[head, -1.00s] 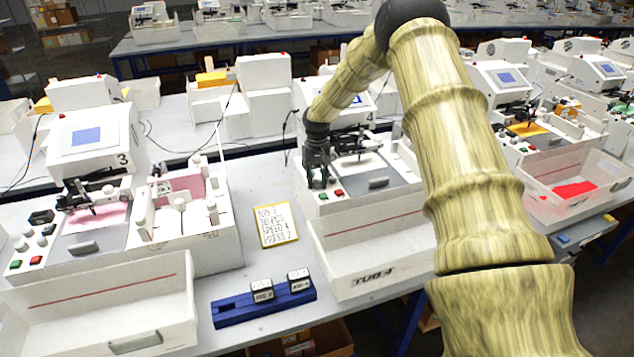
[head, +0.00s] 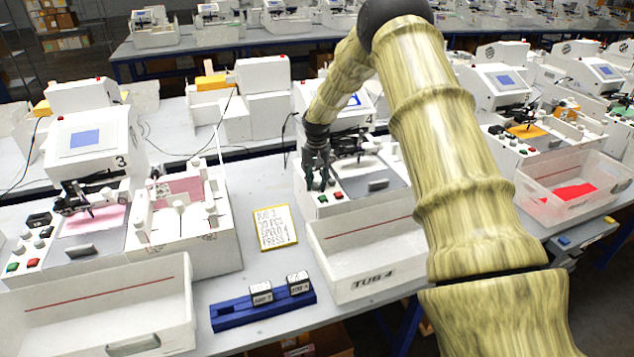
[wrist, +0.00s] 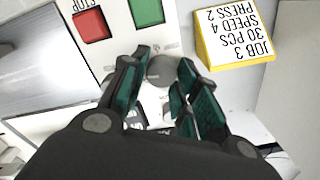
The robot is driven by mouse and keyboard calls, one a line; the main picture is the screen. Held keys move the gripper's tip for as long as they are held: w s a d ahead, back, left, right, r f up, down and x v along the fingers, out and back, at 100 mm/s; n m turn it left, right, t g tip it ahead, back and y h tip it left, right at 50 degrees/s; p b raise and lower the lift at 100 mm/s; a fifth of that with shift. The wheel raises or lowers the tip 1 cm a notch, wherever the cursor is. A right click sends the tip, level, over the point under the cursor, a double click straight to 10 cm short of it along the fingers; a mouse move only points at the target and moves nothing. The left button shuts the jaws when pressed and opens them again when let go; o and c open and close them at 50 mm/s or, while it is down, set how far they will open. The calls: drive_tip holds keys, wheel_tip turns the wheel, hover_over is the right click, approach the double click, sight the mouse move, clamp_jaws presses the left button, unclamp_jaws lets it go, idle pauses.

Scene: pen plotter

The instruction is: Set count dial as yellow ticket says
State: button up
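The yellow ticket block (head: 276,228) lies on the table between machines 3 and 4. In the wrist view the ticket (wrist: 237,33) reads JOB 3, 30 PCS, SPEED 4, PRESS 2, upside down. My gripper (head: 318,184) is low over the left side of machine 4's panel. In the wrist view my gripper (wrist: 166,64) has its fingers apart on either side of a round grey dial (wrist: 160,71), with a narrow gap seeming to show at the right. The dial's label and setting are hidden, so I cannot tell which dial it is.
The red STOP button (wrist: 90,24) and green button (wrist: 146,11) are beside the dial. Tub 4 (head: 372,275) stands in front of machine 4. A blue rack (head: 235,312) with two marked blocks sits near the table's front edge. Machine 3 (head: 92,150) is at left.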

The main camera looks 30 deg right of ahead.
sight(317, 183)
drive_tip(key=shift+o, duration=1.3)
drive_tip(key=shift+r, duration=4)
drive_tip(key=shift+d, duration=0.1)
